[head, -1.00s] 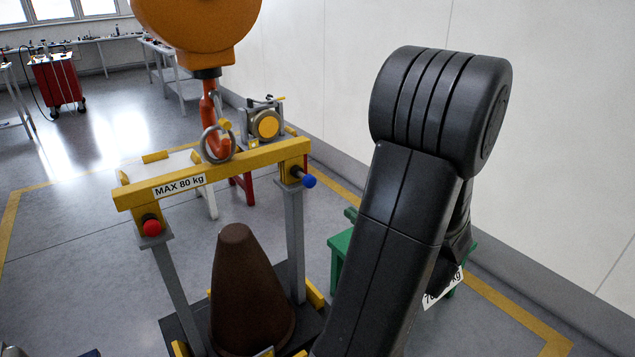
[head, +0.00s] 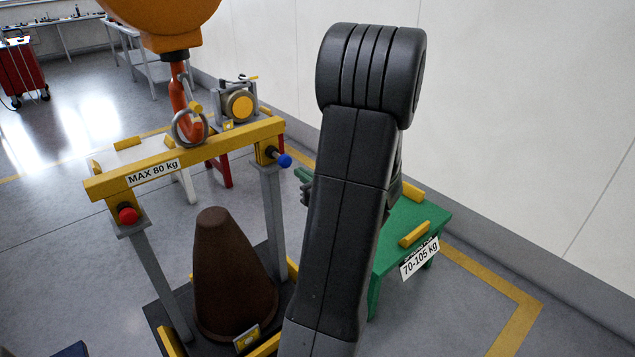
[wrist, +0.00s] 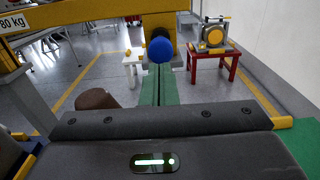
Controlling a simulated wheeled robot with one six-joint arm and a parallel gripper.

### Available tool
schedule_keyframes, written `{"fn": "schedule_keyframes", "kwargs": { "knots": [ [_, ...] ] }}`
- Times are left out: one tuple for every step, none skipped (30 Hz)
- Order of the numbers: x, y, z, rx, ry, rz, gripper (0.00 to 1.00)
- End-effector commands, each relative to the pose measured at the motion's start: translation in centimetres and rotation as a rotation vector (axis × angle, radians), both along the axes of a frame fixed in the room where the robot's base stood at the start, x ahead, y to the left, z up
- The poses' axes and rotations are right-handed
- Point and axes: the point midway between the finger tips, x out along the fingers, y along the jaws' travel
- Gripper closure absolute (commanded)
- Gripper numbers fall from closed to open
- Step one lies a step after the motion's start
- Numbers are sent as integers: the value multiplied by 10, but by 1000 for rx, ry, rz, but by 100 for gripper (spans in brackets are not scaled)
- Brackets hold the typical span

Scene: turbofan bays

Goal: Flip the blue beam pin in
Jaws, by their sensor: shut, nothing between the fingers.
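The blue beam pin (head: 284,160) shows as a blue ball knob on a short dark shaft, standing out from the right end of the yellow beam (head: 220,148). In the wrist view the blue knob (wrist: 159,50) is straight ahead of the fingertips. My gripper (wrist: 160,74) has green fingers that are pressed together and empty. In the head view the gripper tip (head: 301,174) shows just right of and below the knob; my arm hides the rest of it. I cannot tell whether the tip touches the knob.
A red knob (head: 128,215) is at the beam's left end. An orange hook (head: 190,122) holds the beam's ring. A brown cone (head: 228,280) stands beneath the beam. A green stand (head: 415,225) is right of my arm. A red stand (wrist: 215,68) with a machine is behind.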

Motion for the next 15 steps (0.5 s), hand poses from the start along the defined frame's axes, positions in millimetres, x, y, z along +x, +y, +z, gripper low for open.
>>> {"fn": "schedule_keyframes", "kwargs": {
  "knots": [
    [7, 6, 1, 0, 0, 5, 100],
    [11, 9, 1, 0, 0, 4, 100],
    [16, 12, 1, 0, 0, 3, 100],
    [19, 14, 1, -1, 1, 3, 100],
    [21, 16, 1, -1, 0, 3, 100],
    [25, 18, 1, -1, -1, 3, 100],
    [26, 19, 1, 0, 0, 2, 100],
    [28, 21, 0, 0, 0, 2, 100],
    [30, 22, 0, 0, 0, 2, 100],
    [31, 22, 0, 0, 0, 1, 100],
    [31, 23, 0, 0, 0, 1, 100],
    [32, 23, 0, 0, 0, 0, 100],
    [32, 23, 0, 0, 0, 0, 100],
    [32, 23, 0, 0, 0, 0, 100],
    [32, 23, 0, 0, 0, 0, 100]
  ]
}}
